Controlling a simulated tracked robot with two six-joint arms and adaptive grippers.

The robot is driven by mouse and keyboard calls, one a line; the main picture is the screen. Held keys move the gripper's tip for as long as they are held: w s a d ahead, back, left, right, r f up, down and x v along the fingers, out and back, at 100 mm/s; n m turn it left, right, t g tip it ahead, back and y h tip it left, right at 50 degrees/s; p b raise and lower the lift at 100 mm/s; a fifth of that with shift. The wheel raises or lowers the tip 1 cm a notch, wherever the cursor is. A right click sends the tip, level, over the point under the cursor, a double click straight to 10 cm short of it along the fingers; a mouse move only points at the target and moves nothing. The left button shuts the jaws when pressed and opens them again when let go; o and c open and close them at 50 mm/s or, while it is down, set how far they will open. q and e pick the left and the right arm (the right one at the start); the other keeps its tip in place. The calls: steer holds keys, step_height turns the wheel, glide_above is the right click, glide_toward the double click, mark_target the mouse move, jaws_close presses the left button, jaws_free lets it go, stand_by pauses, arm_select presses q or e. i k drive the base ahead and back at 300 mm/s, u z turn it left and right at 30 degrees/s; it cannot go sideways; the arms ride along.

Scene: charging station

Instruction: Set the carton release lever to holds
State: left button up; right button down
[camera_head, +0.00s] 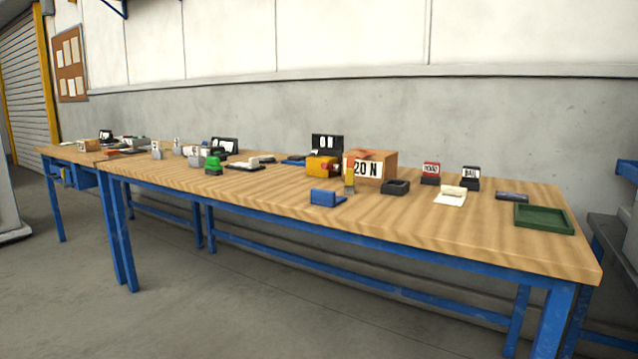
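A brown carton (382,160) stands on the wooden bench with a white "20 N" label (362,168) on its front. A small yellowish upright piece (349,182) with an orange-red part (358,155) above it stands at the carton's left front corner. I cannot tell which part is the release lever or how it is set. Neither of my grippers is in view.
The long bench (480,245) has blue legs. A yellow box (321,166), a black "0 N" display (327,143), a blue block (326,198) and a dark block (396,187) surround the carton. A green tray (543,219) lies at the right end. The bench's front strip is mostly clear.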

mark_target(326, 166)
steer(key=k, duration=0.6)
steer(key=u, duration=0.15)
steer(key=i, duration=0.45)
steer(key=u, duration=0.65)
steer(key=i, duration=1.2)
steer(key=z, duration=0.7)
